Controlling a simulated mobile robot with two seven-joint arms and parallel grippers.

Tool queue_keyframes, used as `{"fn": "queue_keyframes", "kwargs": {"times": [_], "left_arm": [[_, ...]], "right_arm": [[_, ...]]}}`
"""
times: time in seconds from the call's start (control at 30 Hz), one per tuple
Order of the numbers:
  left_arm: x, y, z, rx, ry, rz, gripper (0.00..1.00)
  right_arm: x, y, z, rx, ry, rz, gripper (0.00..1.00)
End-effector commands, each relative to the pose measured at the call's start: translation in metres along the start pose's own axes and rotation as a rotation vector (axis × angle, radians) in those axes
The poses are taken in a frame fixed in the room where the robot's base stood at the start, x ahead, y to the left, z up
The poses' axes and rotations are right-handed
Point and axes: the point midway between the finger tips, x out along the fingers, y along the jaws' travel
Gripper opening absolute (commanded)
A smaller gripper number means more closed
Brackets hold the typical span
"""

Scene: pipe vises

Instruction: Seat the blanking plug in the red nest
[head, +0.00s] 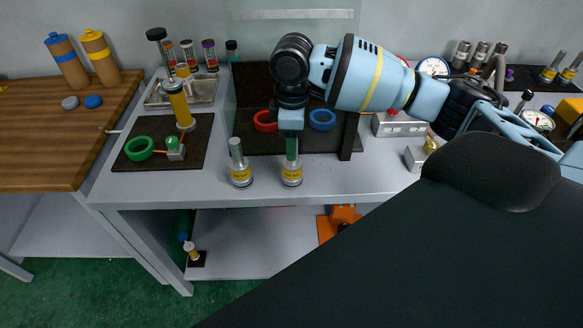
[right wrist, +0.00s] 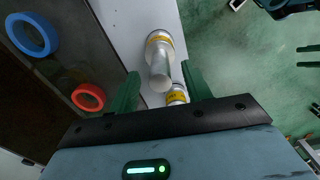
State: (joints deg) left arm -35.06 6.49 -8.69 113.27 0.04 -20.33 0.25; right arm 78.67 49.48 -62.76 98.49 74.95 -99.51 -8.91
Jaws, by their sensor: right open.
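Two silver plugs with yellow bands stand upright on the front of the grey bench: a left one (head: 240,170) and a right one (head: 292,175). I cannot tell which is the blanking plug. The red nest, a red ring (head: 263,122), lies on a dark plate behind them; it also shows in the right wrist view (right wrist: 88,97). My right gripper (head: 291,150) points down over the right plug. In the right wrist view its open green fingers (right wrist: 160,80) flank that plug's stem (right wrist: 159,75). The left plug (right wrist: 177,96) shows lower there. My left gripper is not in view.
A blue ring (head: 322,120) sits right of the red one, near a dark upright post (head: 348,137). A green ring (head: 139,148) and a tall yellow cylinder (head: 179,106) stand on a mat at left. Gauges and metal blocks (head: 400,124) stand at right.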

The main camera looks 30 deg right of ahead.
Motion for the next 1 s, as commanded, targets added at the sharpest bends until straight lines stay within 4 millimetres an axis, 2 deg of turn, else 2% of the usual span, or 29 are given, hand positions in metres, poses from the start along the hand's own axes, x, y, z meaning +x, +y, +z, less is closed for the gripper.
{"fn": "queue_keyframes", "kwargs": {"times": [0.1, 0.37, 0.73, 1.0], "left_arm": [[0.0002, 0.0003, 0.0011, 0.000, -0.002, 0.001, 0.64], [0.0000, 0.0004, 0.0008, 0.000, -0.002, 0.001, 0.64], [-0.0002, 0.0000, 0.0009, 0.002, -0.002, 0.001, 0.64], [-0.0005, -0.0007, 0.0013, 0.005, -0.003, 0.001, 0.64]], "right_arm": [[0.0085, 0.0002, 0.0003, 0.000, 0.001, 0.001, 0.49], [0.0094, 0.0003, 0.0002, 0.000, 0.001, 0.002, 0.47], [0.0091, 0.0003, 0.0002, 0.000, 0.001, 0.002, 0.00], [0.0083, 0.0005, -0.0001, 0.000, 0.003, 0.003, 0.00]]}}
